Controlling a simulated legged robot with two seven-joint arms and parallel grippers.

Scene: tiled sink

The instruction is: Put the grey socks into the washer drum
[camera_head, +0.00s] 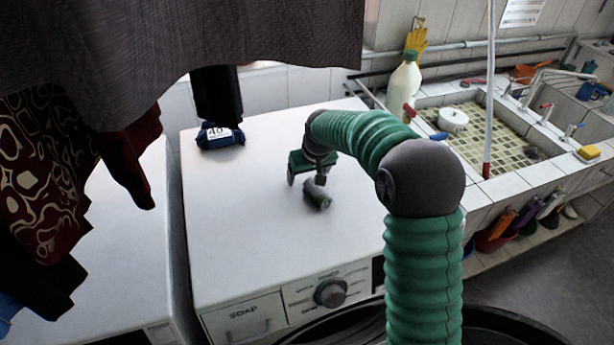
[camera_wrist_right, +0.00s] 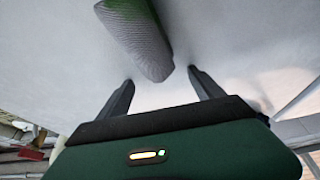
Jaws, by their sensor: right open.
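The grey socks (camera_head: 317,193) lie as a small rolled bundle with a green patch on the white top of the washer (camera_head: 240,255). In the right wrist view, the grey ribbed bundle (camera_wrist_right: 140,38) lies ahead of and partly between my fingertips. My right gripper (camera_head: 306,178) is over the washer top, close to the socks, with its jaws apart; it also shows in the wrist view (camera_wrist_right: 160,78). Whether a finger touches the socks I cannot tell. A dark round rim (camera_head: 500,325) shows at the bottom, partly behind my arm; the drum's inside is hidden. My left gripper is out of view.
A dark blue bundle (camera_head: 220,135) with a white label sits at the washer's back left. Dark clothes (camera_head: 180,40) hang across the upper left. A tiled sink (camera_head: 500,130) and a white bottle (camera_head: 404,85) stand right. The washer top's left part is clear.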

